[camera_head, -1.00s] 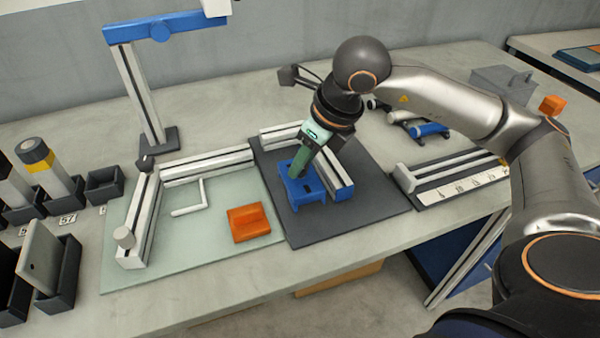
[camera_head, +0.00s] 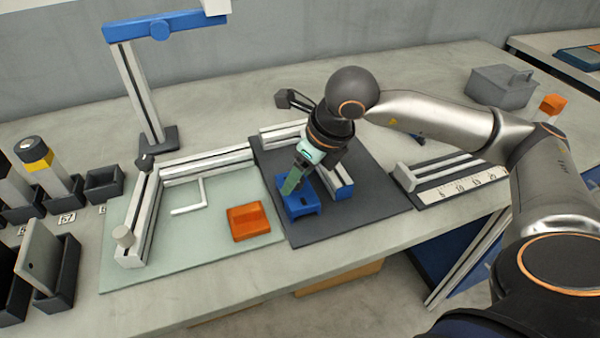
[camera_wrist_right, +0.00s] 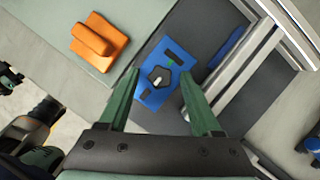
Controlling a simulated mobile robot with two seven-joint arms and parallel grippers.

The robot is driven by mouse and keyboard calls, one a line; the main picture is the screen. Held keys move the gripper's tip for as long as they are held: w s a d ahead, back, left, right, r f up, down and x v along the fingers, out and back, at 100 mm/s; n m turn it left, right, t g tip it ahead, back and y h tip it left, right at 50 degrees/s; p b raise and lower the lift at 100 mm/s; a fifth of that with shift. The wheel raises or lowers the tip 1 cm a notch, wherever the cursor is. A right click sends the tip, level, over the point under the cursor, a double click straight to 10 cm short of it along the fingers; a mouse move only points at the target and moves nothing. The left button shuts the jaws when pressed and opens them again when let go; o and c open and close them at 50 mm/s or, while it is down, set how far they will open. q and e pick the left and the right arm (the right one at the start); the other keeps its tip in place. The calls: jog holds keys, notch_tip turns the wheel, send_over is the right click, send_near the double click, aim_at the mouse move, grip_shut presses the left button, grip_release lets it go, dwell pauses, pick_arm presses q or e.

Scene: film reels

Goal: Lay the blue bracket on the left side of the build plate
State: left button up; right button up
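The blue bracket (camera_head: 308,208) lies on a dark grey plate (camera_head: 340,228), near that plate's left edge. In the right wrist view the bracket (camera_wrist_right: 153,88) has a dark hole in its middle and lies beyond and between the fingertips. My right gripper (camera_head: 291,184) points down over the bracket's left part in the head view. Its green fingers are apart in the right wrist view (camera_wrist_right: 160,84), with nothing visibly clamped. A pale green plate (camera_head: 190,240) lies to the left, with a white L-shaped mark (camera_head: 203,195). I cannot tell which plate is the build plate.
An orange bracket (camera_head: 249,222) lies at the right of the pale green plate. Rails (camera_head: 205,166) bound that plate's back and left; another rail (camera_head: 341,178) stands right of the blue bracket. A ruler fixture (camera_head: 460,187) lies farther right. Dark bins (camera_head: 104,185) stand left.

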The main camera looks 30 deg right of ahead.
jog(key=shift+r, duration=0.1)
jog(key=shift+r+p, duration=0.2)
jog(key=shift+p, duration=0.1)
jog(key=p+v, duration=0.1)
jog(key=v, duration=1)
jog(key=shift+r, duration=0.35)
jog(key=shift+s, duration=0.1)
jog(key=shift+c, duration=0.3)
dwell(0.5)
